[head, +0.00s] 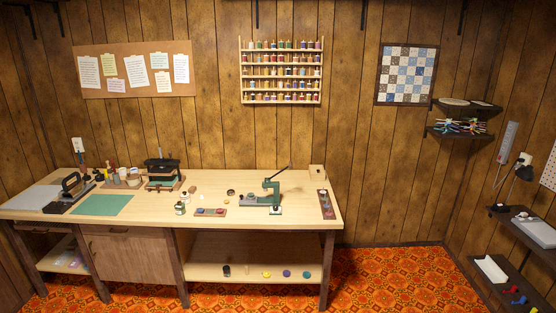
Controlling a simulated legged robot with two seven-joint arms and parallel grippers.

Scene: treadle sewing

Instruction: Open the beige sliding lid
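I cannot single out a beige sliding lid with certainty. A small beige block or box (317,171) with a dark spot on its front stands at the back right corner of the wooden workbench (240,188). Its details are too small to tell whether it has a lid. A brown cabinet door (134,258) under the bench's left part is shut. Neither of my grippers is in view.
On the bench are a green hand press (272,190), a dark sewing machine (162,172), a green mat (101,205) and a narrow dark tray (325,204). Dark shelves (520,235) line the right wall. The patterned orange floor (400,280) right of the bench is clear.

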